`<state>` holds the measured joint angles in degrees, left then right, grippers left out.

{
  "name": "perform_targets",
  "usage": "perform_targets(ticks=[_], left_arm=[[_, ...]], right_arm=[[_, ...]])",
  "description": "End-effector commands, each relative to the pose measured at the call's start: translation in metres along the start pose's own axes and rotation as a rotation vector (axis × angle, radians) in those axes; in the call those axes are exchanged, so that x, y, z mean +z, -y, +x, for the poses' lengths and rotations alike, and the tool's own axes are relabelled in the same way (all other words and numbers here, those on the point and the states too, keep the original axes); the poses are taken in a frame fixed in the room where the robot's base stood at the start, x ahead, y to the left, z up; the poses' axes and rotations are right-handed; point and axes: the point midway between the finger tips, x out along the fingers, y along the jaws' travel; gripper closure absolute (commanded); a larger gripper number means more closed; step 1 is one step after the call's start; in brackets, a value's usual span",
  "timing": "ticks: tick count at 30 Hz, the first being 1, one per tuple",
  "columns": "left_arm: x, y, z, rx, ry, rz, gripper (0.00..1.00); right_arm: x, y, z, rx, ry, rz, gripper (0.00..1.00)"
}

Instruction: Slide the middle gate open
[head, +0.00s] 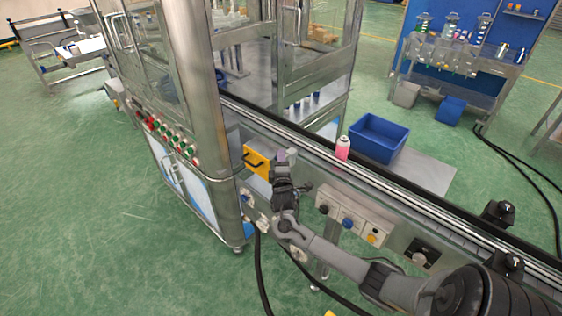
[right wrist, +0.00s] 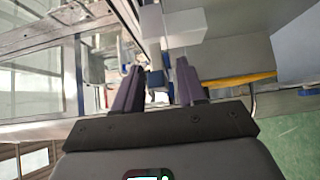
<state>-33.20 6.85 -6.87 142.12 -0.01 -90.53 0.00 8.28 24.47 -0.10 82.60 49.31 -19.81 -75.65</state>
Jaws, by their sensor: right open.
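The gate appears to be the yellow plate with a dark handle (head: 254,161) on the near side of the conveyor, beside the machine's corner post. In the right wrist view a yellow strip (right wrist: 238,80), probably the same plate seen edge-on, lies to the right of my fingers. My right gripper (head: 283,158) is just right of the yellow plate at the conveyor's side. It also shows in the right wrist view (right wrist: 157,70), its two purple-grey fingers apart with nothing clearly held between them. I cannot tell whether it touches the plate. My left gripper is not in view.
A pink can (head: 342,148) stands at the conveyor (head: 395,185). A blue bin (head: 378,138) sits on a grey table behind it. The glass-walled machine (head: 185,85) with red and green buttons is to the left.

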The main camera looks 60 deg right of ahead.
Motion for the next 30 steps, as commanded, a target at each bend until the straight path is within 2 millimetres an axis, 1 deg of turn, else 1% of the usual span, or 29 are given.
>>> perform_targets(ticks=[1,8,17,20,24,27,30], left_arm=[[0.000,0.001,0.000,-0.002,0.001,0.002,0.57],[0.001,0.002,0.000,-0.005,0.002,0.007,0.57],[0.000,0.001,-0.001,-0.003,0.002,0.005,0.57],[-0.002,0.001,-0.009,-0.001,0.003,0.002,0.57],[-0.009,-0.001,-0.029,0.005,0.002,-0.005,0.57],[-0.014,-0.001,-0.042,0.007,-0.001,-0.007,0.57],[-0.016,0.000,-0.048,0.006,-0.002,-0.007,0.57]], right_arm=[[0.000,0.000,0.000,0.000,0.000,0.000,0.64],[0.000,0.000,0.000,0.000,0.000,0.000,0.99],[-0.001,0.000,-0.001,0.000,0.000,0.000,1.00],[-0.006,-0.003,-0.006,-0.001,-0.001,0.001,1.00],[-0.023,-0.007,-0.022,-0.004,-0.001,0.002,1.00],[-0.035,-0.005,-0.035,-0.005,-0.001,0.003,1.00],[-0.044,-0.003,-0.044,-0.003,0.000,0.001,1.00]])
